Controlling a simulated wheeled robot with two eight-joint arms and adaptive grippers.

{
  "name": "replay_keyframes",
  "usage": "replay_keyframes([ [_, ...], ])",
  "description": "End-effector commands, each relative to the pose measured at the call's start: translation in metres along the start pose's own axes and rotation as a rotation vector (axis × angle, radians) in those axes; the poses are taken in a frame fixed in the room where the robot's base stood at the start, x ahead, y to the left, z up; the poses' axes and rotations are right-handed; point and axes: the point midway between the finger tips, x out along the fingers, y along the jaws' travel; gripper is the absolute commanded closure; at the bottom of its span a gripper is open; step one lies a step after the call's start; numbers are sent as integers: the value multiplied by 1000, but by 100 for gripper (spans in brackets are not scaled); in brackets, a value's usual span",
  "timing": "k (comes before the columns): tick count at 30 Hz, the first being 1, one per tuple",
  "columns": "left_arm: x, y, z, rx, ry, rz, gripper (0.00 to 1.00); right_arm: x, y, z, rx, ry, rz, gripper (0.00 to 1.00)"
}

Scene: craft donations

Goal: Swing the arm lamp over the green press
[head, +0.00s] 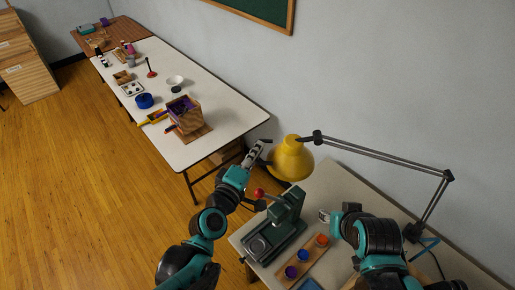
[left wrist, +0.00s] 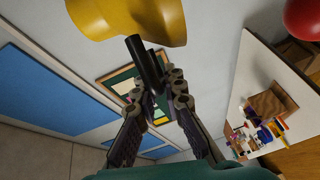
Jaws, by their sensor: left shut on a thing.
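The arm lamp has a yellow shade (head: 290,163) on a dark jointed arm (head: 385,160) fixed at the right of the near table. The green press (head: 287,212) stands on that table, its red knob (head: 258,193) at its left. The shade hangs beside and behind the press top in the head view. My left gripper (head: 256,152) is at the shade's left side. In the left wrist view my left gripper (left wrist: 160,88) is shut on the dark handle (left wrist: 146,62) of the yellow shade (left wrist: 125,18). My right gripper (head: 326,214) is right of the press; its jaws are unclear.
A wooden strip (head: 302,262) with orange, blue and purple pots lies right of the press. A long white table (head: 215,118) at the back left holds a wooden box (head: 186,115), a blue roll (head: 145,101) and other craft items. Wooden floor is open at left.

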Motion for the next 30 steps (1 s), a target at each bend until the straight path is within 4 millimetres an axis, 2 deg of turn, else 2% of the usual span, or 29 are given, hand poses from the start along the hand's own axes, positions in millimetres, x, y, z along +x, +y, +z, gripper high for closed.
replay_keyframes([
  [4,0,0,0,0,0,0,100,0,0,0,0,0,0,60],
  [5,0,0,0,0,0,0,83,0,0,0,0,0,0,60],
  [6,0,0,0,0,-1,0,72,0,0,0,0,0,0,60],
  [7,0,0,0,0,-1,0,69,0,0,0,0,0,0,60],
  [19,-5,0,0,-1,-1,0,69,0,0,0,0,0,0,60],
  [30,-49,-1,0,-1,0,-1,69,0,0,0,0,0,0,60],
])
